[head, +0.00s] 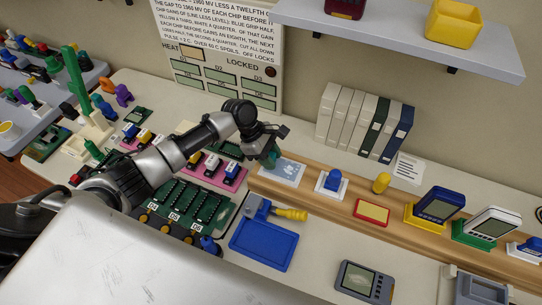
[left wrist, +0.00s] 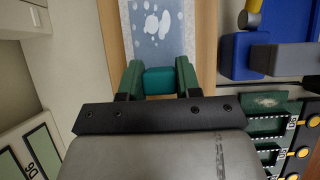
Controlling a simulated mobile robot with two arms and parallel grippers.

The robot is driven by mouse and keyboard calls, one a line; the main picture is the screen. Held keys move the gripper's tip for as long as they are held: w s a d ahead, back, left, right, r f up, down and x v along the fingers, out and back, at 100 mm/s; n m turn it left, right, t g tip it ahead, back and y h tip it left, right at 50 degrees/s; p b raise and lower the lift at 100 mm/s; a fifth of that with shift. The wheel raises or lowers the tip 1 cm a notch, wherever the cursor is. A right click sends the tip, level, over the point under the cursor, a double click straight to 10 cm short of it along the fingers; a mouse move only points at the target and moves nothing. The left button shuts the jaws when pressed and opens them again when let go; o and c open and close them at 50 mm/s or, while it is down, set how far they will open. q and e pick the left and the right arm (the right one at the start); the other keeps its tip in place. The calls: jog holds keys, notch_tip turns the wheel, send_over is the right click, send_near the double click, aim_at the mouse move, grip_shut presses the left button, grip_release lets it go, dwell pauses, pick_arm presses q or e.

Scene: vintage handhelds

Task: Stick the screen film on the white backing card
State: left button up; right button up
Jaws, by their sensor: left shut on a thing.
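The pale blue screen film (head: 286,170), with white blotches on it, lies flat at the left end of the wooden ledge. In the left wrist view the film (left wrist: 156,24) has a thin pale edge, perhaps the white backing card beneath; I cannot tell the two apart. I cannot tell whether block and film are joined. My right gripper is not in view.
A blue tray (head: 264,246) and a yellow-handled tool (head: 290,214) lie in front of the ledge. A white stand with a blue knob (head: 333,182) is right of the film. Green circuit boards (head: 190,208) lie to the left. White binders (head: 340,117) stand behind.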

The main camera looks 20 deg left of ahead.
pick_arm(q)
jog(key=shift+f, duration=0.35)
dwell(0.7)
jog(key=o, duration=1.1)
notch_tip(320, 180, up, 6)
jog(key=p, duration=0.7)
jog(key=shift+r, duration=0.1)
jog(key=shift+s, duration=0.1)
